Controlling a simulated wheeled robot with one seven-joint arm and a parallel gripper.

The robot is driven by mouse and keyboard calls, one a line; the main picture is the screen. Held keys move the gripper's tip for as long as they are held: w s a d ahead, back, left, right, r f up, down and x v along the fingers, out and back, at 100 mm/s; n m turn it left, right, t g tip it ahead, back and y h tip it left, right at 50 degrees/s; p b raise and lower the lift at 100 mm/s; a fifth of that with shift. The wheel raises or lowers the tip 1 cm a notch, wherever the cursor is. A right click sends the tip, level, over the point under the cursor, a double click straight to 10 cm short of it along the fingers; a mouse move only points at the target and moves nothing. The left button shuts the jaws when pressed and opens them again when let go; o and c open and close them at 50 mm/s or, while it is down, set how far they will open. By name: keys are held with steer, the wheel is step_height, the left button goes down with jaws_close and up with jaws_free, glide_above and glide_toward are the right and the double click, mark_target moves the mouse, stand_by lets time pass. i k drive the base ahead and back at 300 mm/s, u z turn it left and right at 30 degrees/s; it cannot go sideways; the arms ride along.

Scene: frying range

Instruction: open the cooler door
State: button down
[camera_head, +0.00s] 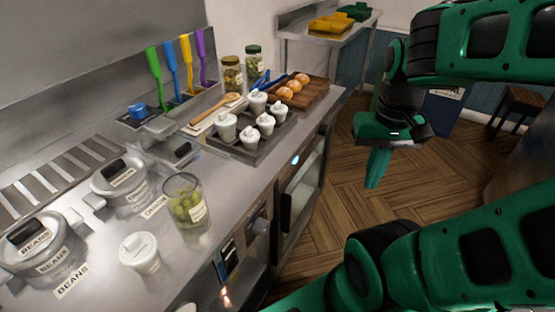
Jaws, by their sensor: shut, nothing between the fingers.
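My gripper (376,170) is at the right of the head view, with its green fingers together and pointing down over the wooden floor. It holds nothing. Under the counter's front edge is a unit with a dark door (302,190), which may be the cooler door. It looks shut, but I see it at a steep angle. A small blue light (296,159) glows above it. My gripper is to the right of this door, apart from it, with open floor visible between them.
The steel counter (240,180) runs along the left, carrying a tray of white pots (246,150), a wooden board (318,92) with round buns, jars and bean containers (40,240). A steel side table (290,32) stands at the back. A dark stool (520,105) is far right.

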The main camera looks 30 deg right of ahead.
mark_target(280, 223)
steer(key=k, duration=1.1)
steer(key=z, duration=0.35)
steer(key=i, duration=0.65)
steer(key=u, duration=0.2)
